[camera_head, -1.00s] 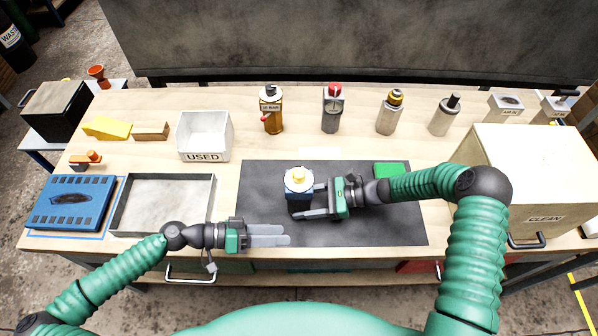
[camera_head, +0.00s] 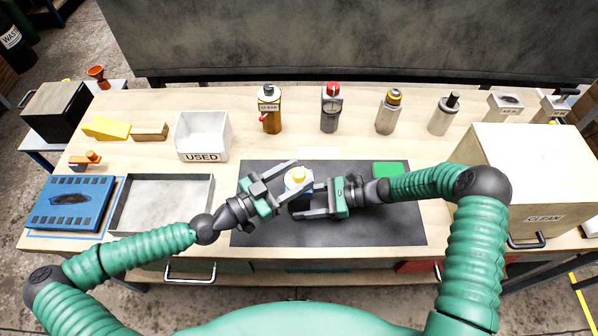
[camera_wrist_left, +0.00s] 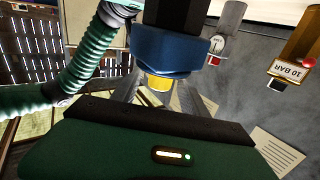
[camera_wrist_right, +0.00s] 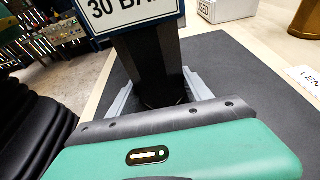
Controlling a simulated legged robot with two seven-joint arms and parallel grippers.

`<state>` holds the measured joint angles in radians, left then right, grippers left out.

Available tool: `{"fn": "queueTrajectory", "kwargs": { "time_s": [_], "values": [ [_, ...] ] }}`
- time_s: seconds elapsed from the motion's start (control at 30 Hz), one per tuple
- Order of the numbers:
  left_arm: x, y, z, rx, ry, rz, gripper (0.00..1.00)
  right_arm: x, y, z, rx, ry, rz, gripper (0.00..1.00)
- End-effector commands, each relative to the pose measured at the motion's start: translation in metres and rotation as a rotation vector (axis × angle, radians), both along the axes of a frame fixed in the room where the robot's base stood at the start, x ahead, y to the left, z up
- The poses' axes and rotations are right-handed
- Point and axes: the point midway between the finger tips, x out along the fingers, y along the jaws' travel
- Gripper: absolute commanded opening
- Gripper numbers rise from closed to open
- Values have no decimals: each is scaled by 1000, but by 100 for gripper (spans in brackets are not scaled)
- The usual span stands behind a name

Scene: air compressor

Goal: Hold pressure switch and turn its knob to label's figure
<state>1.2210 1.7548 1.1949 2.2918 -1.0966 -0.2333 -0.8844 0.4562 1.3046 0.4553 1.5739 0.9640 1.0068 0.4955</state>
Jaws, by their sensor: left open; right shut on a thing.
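The pressure switch has a dark body, a blue housing (camera_head: 297,188) and a yellow knob (camera_head: 299,175) on top. It stands over the dark mat. My right gripper (camera_head: 303,202) is shut on its dark body (camera_wrist_right: 151,65) from the right. In the right wrist view a white label (camera_wrist_right: 130,12) on the switch reads "30 BA", cut off by the frame edge. My left gripper (camera_head: 304,175) is open, reaching in from the left with its fingers around the knob area. In the left wrist view the knob (camera_wrist_left: 158,83) lies between the open fingers, below the blue housing (camera_wrist_left: 165,55).
The dark mat (camera_head: 370,225) is clear in front. A shallow metal tray (camera_head: 150,231) and blue plate (camera_head: 70,203) lie left. A white "USED" bin (camera_head: 203,156) and several cylindrical parts (camera_head: 331,110) stand behind. A large "CLEAN" box (camera_head: 545,216) is at right.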

Motion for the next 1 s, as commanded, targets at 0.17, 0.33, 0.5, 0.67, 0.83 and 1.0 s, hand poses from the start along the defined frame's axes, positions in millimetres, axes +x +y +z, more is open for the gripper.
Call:
{"fn": "queueTrajectory", "kwargs": {
  "time_s": [0.17,0.33,0.5,0.67,0.83,1.0],
  "values": [
    [7,-10,0,1,1,1,52,0,0,0,0,0,-1,26],
    [7,-10,0,0,0,2,52,0,0,0,0,0,0,26],
    [7,-10,0,-1,1,2,36,0,0,0,0,0,0,26],
    [7,-10,0,0,0,2,15,0,0,0,0,0,0,26],
    [8,-10,0,0,0,3,0,0,0,0,0,0,0,26],
    [8,-10,0,-1,0,0,0,0,0,0,0,-1,0,26]
  ]
}}
